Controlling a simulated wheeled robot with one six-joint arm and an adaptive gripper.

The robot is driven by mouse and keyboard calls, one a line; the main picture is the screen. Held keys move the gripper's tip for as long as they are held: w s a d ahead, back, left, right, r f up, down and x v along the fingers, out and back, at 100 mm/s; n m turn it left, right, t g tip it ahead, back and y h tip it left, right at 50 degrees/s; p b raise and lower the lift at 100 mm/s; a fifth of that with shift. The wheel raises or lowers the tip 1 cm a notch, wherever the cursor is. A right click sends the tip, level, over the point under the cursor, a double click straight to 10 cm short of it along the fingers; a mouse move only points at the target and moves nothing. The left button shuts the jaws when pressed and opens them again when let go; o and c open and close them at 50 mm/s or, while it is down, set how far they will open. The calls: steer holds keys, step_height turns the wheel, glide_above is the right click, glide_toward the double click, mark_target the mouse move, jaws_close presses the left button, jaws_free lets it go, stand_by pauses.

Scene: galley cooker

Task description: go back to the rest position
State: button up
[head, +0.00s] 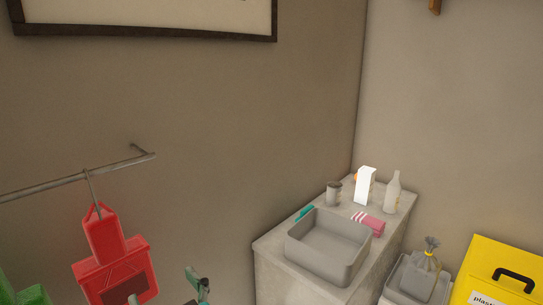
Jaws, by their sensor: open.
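My gripper (199,286) shows only in part at the bottom edge of the head view, left of centre, as grey and teal finger parts. It is open, and I see nothing held in it. Most of the gripper and the rest of my arm are out of the frame.
A metal rail (75,178) juts along the left wall. A counter (268,262) with a grey basin (328,249), a white carton (364,186), a bottle (393,192) and a striped cloth (369,223) stands right of centre. A yellow bin (487,262) stands at lower right.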

steer(key=s+d+f+m+t+h, duration=0.1)
steer(key=s+d+f+m+h, duration=0.25)
steer(key=d+f, duration=0.75)
steer(key=s+d+f+m+t+h, duration=0.2)
steer(key=s+d+f+h, duration=0.15)
steer(key=d+f, duration=0.85)
steer(key=s+d+f+m+h, duration=0.1)
steer(key=s+d, duration=0.3)
steer(key=s, duration=0.4)
steer(key=s+d+f+m+h, duration=0.1)
steer(key=s+d+h, duration=0.1)
steer(key=s+d, duration=0.3)
steer(key=s+d+f+m+h, duration=0.1)
steer(key=s+d, duration=0.3)
steer(key=s, duration=0.9)
steer(key=shift+d+f+g+h, duration=0.35)
steer(key=shift+d+g+h, duration=0.05)
steer(key=shift+h, duration=0.4)
